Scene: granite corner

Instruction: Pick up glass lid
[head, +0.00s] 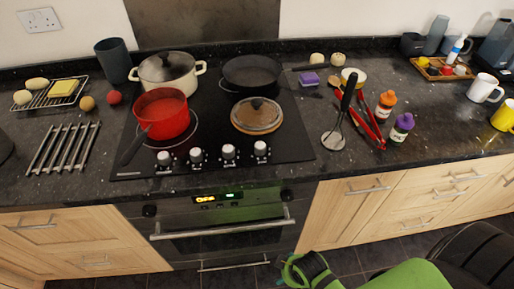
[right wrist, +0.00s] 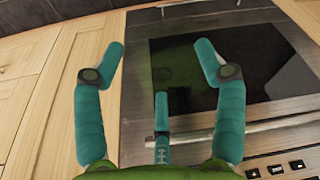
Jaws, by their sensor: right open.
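A round glass lid (head: 257,115) with a dark knob and a brownish tint lies on the front right of the black hob. Another glass lid (head: 168,64) covers the cream pot at the back left. My right gripper (head: 288,272) is low in front of the oven, below the counter edge and well apart from both lids. In the right wrist view its teal fingers (right wrist: 162,62) are spread and empty before the oven door. My left gripper is not in view.
A red saucepan (head: 160,114) and a dark frying pan (head: 252,74) stand beside the lid on the hob (head: 210,138). To the right lie a masher (head: 335,135) and red tongs (head: 368,120). The oven handle (head: 222,229) juts out below the counter.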

